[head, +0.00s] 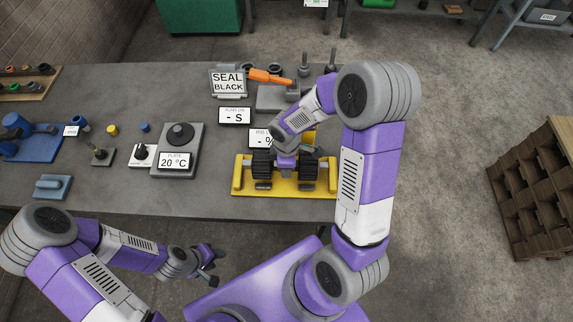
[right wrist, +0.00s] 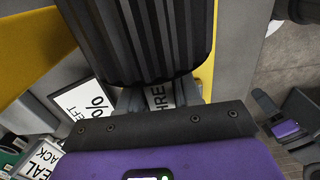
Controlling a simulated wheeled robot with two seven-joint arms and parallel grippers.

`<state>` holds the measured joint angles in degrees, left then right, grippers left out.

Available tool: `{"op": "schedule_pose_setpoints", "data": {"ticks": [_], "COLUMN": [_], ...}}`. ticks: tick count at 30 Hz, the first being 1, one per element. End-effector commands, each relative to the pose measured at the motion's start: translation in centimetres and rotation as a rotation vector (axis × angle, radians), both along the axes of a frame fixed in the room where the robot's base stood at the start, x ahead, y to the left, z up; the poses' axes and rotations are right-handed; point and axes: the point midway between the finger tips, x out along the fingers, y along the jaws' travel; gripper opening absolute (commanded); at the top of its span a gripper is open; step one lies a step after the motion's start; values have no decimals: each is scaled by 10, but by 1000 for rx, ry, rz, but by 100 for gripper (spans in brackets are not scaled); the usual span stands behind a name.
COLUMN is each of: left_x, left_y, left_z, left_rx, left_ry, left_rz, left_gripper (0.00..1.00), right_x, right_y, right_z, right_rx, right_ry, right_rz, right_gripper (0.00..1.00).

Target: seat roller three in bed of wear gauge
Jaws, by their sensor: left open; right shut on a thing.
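The wear gauge (head: 240,187) is a yellow frame at the front edge of the bench, below the middle of the head view. My right gripper (head: 285,170) points down over it and is shut on roller three. Black ribbed parts of roller three (head: 262,163) show on both sides of the gripper, between the gauge's yellow end posts. In the right wrist view the ribbed roller (right wrist: 140,40) fills the top, with a partly hidden label reading "HRE". The gripper hides the contact with the bed, so I cannot tell whether the roller rests in it. My left gripper (head: 212,266) is open and empty, before the bench.
Behind the gauge stand a "- %" display (head: 260,138), a "- S" display (head: 235,116) and a "SEAL BLACK" sign (head: 228,82). A grey plate unit reading 20 °C (head: 182,140) stands left. An orange-handled tool (head: 268,76) lies at the back. Bare bench lies between plate and gauge.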

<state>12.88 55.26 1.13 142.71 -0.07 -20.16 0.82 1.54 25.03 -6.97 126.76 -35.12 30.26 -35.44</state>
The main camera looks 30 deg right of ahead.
Motion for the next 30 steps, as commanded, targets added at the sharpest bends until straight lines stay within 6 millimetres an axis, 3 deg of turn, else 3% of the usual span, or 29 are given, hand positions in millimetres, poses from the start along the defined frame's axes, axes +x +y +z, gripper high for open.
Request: {"op": "schedule_pose_setpoints", "data": {"ticks": [11,30], "left_x": [0,0], "left_y": [0,0], "left_z": [-11,-13], "left_rx": [0,0], "left_ry": [0,0], "left_rz": [0,0], "left_gripper": [43,43], "right_x": [3,3], "right_y": [0,1], "right_z": [-9,-12], "right_rx": [0,0], "right_ry": [-11,-11], "right_rz": [1,1], "right_gripper": [0,0]}}
